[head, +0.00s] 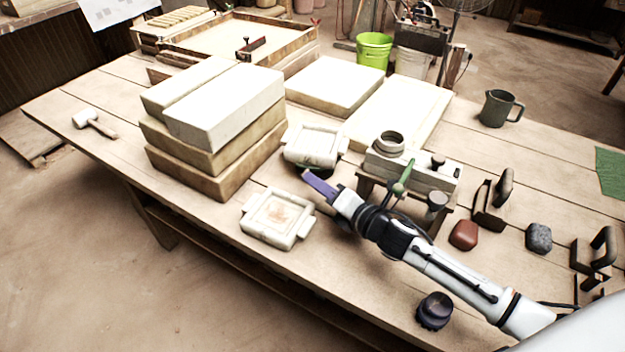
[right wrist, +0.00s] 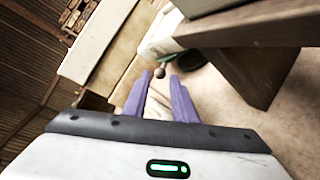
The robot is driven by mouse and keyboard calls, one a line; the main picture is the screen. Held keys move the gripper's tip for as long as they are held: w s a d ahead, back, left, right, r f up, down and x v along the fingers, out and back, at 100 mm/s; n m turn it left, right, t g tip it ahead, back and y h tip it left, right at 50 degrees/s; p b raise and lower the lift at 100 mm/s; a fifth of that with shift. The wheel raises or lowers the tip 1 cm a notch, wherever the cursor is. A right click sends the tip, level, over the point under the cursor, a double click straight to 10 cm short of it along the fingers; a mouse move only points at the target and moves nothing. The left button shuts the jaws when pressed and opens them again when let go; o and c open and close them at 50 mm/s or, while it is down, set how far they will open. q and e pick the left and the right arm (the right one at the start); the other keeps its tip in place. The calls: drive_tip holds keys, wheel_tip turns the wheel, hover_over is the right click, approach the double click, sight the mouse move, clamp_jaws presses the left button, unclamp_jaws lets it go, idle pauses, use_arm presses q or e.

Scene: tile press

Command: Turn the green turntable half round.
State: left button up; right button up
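My right gripper (head: 321,187) reaches in from the right in the head view. Its purple fingers are beside the white tile moulds. In the right wrist view the two fingers (right wrist: 162,85) are apart, with a small dark round knob (right wrist: 160,73) between or just beyond their tips; I cannot tell whether they touch it. A dark green curved edge (right wrist: 194,59), perhaps the turntable, shows behind the knob, partly hidden under a wooden bench. My left gripper is not in view.
A wooden bench (head: 365,187) carries a grey block and ring just behind my right arm. White moulds (head: 293,233) lie beside the fingers. Stacked blocks (head: 222,185) stand at left. A dark knob (head: 434,311) and a red lump (head: 464,235) are near the arm.

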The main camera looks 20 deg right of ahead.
drive_tip(key=v, duration=0.4)
drive_tip(key=shift+s+d+r, duration=0.1)
drive_tip(key=shift+s+r, duration=0.05)
drive_tip(key=shift+s, duration=0.2)
